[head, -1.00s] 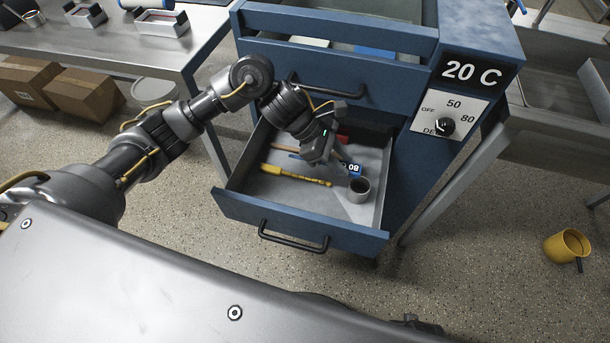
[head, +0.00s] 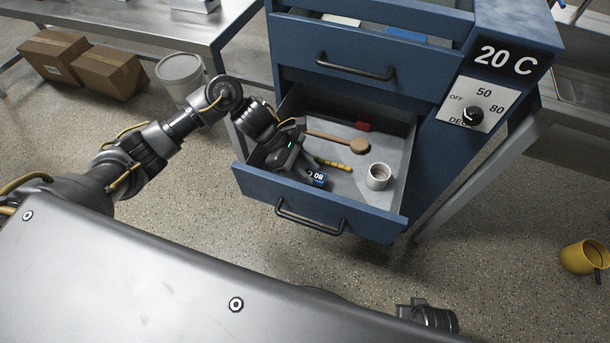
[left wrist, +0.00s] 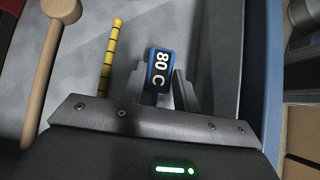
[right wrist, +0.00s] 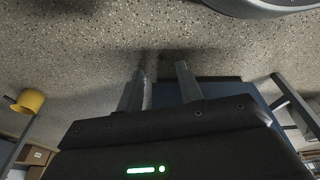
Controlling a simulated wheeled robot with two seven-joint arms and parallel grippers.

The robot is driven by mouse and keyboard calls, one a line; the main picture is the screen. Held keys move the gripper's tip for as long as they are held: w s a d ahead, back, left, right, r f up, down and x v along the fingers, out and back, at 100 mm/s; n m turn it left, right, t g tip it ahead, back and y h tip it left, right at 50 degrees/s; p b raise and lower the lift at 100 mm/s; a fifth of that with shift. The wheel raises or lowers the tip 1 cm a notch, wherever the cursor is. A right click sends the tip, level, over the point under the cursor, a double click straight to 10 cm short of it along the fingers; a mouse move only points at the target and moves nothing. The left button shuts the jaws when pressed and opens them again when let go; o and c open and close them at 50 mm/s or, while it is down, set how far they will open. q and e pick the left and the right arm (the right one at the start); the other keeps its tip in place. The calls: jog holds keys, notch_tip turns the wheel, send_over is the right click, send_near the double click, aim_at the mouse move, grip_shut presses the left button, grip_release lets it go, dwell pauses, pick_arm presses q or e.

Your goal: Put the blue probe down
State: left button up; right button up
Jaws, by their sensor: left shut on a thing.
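The blue probe (head: 319,179) has a dark face reading "80 C" and is inside the open drawer (head: 390,222), near its front left. My left gripper (head: 309,174) is shut on it, low in the drawer. In the left wrist view the probe (left wrist: 160,70) stands between the two fingers (left wrist: 160,92), its label facing the camera. Whether it touches the drawer floor cannot be told. My right gripper (right wrist: 161,88) is open and empty, over the speckled floor in the right wrist view.
The drawer also holds a wooden mallet (head: 358,146), a yellow banded stick (head: 335,165), a red block (head: 363,126) and a grey cup (head: 378,176). The drawer floor between stick and cup is clear. A yellow mug (head: 582,257) lies on the floor at right.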

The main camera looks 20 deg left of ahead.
pick_arm(q)
jog(key=shift+s+f, duration=0.1)
jog(key=shift+f, duration=1.45)
jog(key=o, duration=0.9)
pick_arm(e)
jog(key=shift+w+a+r, duration=0.1)
jog(key=shift+w+r, duration=0.1)
jog(key=shift+r, duration=0.45)
pick_arm(q)
jog(key=shift+a+r, duration=0.1)
jog(key=b+v, duration=0.1)
jog(key=v, duration=1)
jog(key=shift+a+r, duration=0.3)
jog(key=shift+a, duration=0.05)
pick_arm(e)
jog(key=shift+v, duration=0.8)
jog(key=shift+w, duration=0.25)
